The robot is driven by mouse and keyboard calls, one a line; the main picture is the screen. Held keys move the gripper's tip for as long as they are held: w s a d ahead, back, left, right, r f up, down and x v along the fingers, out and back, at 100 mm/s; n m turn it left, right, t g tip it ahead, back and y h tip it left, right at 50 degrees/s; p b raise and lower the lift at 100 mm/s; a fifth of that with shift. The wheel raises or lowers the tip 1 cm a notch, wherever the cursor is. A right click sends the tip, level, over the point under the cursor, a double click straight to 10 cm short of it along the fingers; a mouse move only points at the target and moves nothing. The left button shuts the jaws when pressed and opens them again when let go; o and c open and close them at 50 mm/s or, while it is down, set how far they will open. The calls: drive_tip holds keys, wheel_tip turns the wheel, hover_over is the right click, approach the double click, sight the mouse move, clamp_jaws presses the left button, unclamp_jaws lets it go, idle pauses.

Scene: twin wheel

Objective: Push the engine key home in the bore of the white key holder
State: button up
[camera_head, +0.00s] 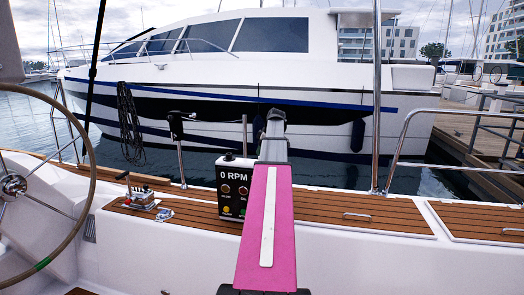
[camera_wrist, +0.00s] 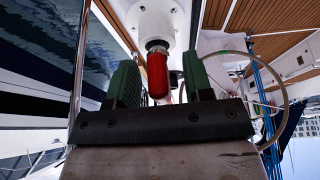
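In the wrist view a red, rounded engine key (camera_wrist: 158,76) hangs in the picture below the white key holder (camera_wrist: 158,17). A dark and metallic collar shows between the red part and the holder. The key lines up with the holder, but I cannot tell how deep it sits in the bore. My gripper (camera_wrist: 158,64) has two green fingers standing apart, one on each side of the red part, with visible gaps. Its dark palm bar is close to the key's rounded end. In the head view my pink arm hides the gripper, key and holder.
A black panel reading 0 RPM (camera_head: 232,188) stands just left of my arm. A small control unit (camera_head: 140,198) sits on the teak seat, and a steering wheel (camera_head: 88,165) is at the left. A metal rail (camera_head: 376,100) rises at the right.

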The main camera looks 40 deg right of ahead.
drive_tip(key=v, duration=1)
drive_tip(key=shift+r, duration=0.4)
drive_tip(key=shift+s+d, duration=0.1)
